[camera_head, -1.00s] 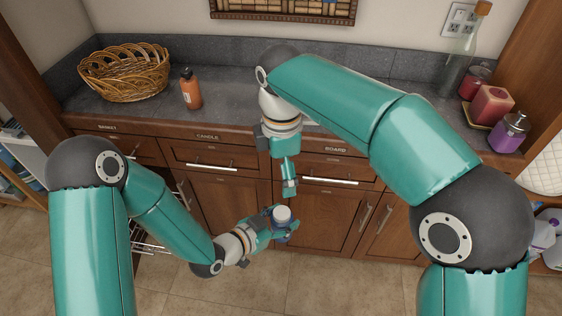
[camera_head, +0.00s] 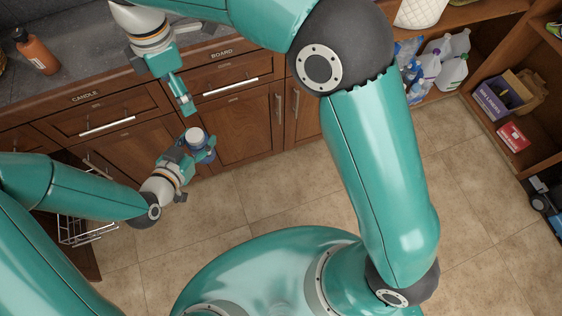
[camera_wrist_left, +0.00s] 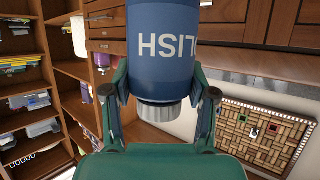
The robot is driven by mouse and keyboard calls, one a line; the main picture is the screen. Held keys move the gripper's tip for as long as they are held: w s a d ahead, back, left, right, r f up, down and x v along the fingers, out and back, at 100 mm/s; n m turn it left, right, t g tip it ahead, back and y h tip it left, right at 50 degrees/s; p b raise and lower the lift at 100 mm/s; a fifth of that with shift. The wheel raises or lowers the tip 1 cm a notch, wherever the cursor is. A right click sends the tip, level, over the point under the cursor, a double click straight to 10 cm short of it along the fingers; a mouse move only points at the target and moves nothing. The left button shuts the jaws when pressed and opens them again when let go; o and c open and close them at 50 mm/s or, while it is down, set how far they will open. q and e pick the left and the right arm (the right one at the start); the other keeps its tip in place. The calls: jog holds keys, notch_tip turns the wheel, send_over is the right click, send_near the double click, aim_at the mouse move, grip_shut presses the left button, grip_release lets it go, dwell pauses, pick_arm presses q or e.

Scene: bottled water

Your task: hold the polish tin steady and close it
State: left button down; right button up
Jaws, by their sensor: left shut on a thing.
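The polish tin (camera_head: 208,156) is a dark blue cylinder with a pale grey-white cap (camera_head: 194,134) at its top. In the left wrist view the tin (camera_wrist_left: 188,45) appears upside down, with part of its white lettering showing and the ribbed cap (camera_wrist_left: 160,111) against its end. I cannot tell how tight the cap is. My left gripper (camera_head: 199,148) is shut on the tin and holds it in the air before the cabinets. My right gripper (camera_head: 187,107) points down just above the cap, apart from it; its finger gap is hard to see.
Wooden cabinets with a drawer (camera_head: 105,107) and grey counter (camera_head: 80,66) stand behind the grippers. An orange bottle (camera_head: 37,52) is on the counter. A wire rack (camera_head: 82,228) is low at left. Shelves with jugs and boxes are at right.

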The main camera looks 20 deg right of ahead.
jog(key=s+d+f+m+y, duration=0.1)
jog(key=d+f+m, duration=0.25)
jog(key=f, duration=0.45)
jog(key=s+d+f+m+y, duration=0.1)
jog(key=s+d+f+m, duration=0.1)
jog(key=f+m, duration=0.5)
jog(key=s+d+f+m+y, duration=0.1)
jog(key=d+f+m, duration=0.15)
jog(key=f, duration=0.75)
jog(key=s+d+f+m, duration=0.3)
jog(key=s+f+m, duration=0.1)
jog(key=s, duration=0.3)
jog(key=s+d+f+m+t, duration=0.1)
jog(key=s+d+f+m, duration=0.3)
jog(key=s+f+m, duration=0.1)
jog(key=shift+s+d+f+m+y, duration=0.35)
jog(key=shift+s+f, duration=0.5)
jog(key=shift+s, duration=0.4)
pick_arm(q)
jog(key=w+a+r+n+t+y, duration=0.1)
jog(key=w+a+r+n+y, duration=0.1)
jog(key=a+n+y, duration=0.2)
jog(key=w+a+r+n+t+y, duration=0.1)
jog(key=w+a+n+t+y, duration=0.1)
jog(key=a, duration=0.9)
jog(key=w+n+y, duration=0.1)
jog(key=n+y, duration=0.1)
jog(key=shift+w+a+r+y, duration=0.15)
jog(key=shift+a+r+y, duration=0.05)
jog(key=shift+r+y, duration=0.15)
